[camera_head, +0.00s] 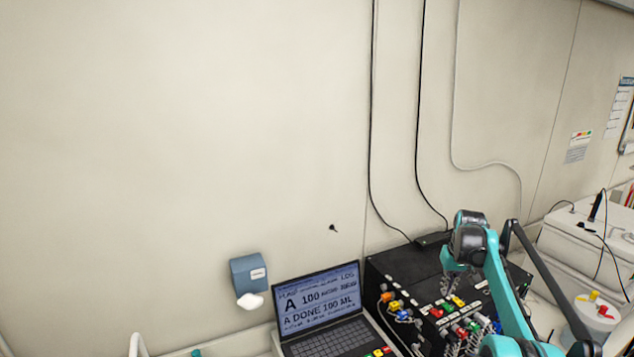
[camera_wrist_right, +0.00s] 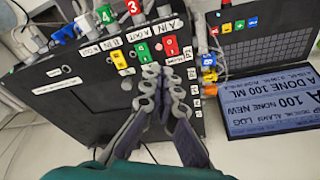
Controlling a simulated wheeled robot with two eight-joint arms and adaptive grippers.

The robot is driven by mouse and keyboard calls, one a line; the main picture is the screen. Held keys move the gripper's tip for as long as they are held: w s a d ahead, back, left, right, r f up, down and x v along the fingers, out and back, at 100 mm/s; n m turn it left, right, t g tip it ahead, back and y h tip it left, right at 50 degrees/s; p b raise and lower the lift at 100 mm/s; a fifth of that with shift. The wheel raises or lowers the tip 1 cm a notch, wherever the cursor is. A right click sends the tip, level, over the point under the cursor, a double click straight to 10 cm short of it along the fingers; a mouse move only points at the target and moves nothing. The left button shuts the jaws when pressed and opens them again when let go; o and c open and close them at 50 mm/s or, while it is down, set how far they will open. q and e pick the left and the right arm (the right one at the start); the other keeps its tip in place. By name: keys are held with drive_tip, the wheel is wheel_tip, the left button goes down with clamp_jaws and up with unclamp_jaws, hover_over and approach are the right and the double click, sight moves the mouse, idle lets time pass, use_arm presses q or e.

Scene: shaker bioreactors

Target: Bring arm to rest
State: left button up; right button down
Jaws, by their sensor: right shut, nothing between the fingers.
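My right arm in teal and dark grey reaches up from the lower right in the head view. Its right gripper (camera_head: 450,284) hangs over the black control box (camera_head: 385,262). In the right wrist view the right gripper (camera_wrist_right: 165,72) has its fingers together, with nothing between them. It points at the box's panel near the coloured tags. I cannot tell how far above the panel the fingertips are. My left gripper is not in either view; a small teal piece shows at the bottom edge of the head view.
An open laptop (camera_head: 316,292) with a log on its screen stands left of the box. A blue wall dispenser (camera_head: 248,273) is further left. A white machine (camera_head: 585,248) and a white round container (camera_head: 590,325) are at the right. Cables run down the wall.

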drive_tip(key=s+a+f+t+b, duration=0.1)
drive_tip(key=s+a+f+b, duration=0.3)
drive_tip(key=s+a+b, duration=0.4)
drive_tip(key=s+a+f+t+b, duration=0.2)
drive_tip(key=s+a+f+b, duration=0.2)
drive_tip(key=s+a+b, duration=0.4)
use_arm(q)
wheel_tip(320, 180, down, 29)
drive_tip(key=b, duration=1.1)
use_arm(e)
drive_tip(key=s+a+f+t, duration=0.1)
drive_tip(key=s+a+f, duration=0.3)
drive_tip(key=s+f, duration=0.6)
drive_tip(key=s+a+f+n+t, duration=0.1)
drive_tip(key=s+a+f, duration=0.3)
drive_tip(key=s+f, duration=0.7)
drive_tip(key=shift+f, duration=0.6)
